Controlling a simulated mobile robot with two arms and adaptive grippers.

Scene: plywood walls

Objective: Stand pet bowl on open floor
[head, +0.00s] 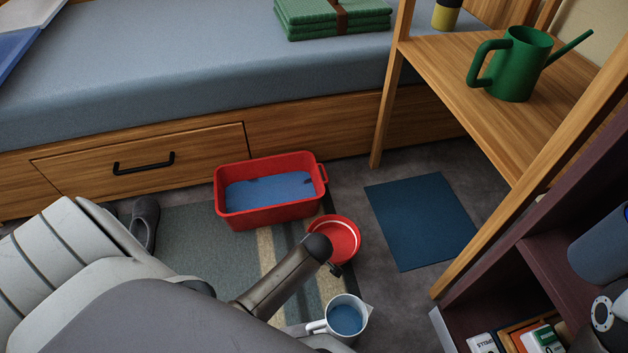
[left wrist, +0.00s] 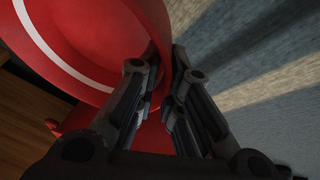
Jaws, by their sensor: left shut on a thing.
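The pet bowl (head: 345,232) is red with a white stripe. In the head view it is just right of the red tub, near the right edge of the striped rug, partly hidden by my left arm. My left gripper (left wrist: 165,88) is shut on the bowl's wall at the rim, one finger on each side, in the left wrist view. The bowl (left wrist: 90,45) fills the upper left there. I cannot tell how far it is above the floor. My right gripper is not in view.
A red tub (head: 272,214) with blue contents stands by the bed drawer. A white jug (head: 345,318) of blue liquid stands nearer. A blue mat (head: 420,220) lies right of the bowl. Bare grey floor (head: 372,285) shows between jug and mat. A wooden shelf (head: 475,90) bounds the right.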

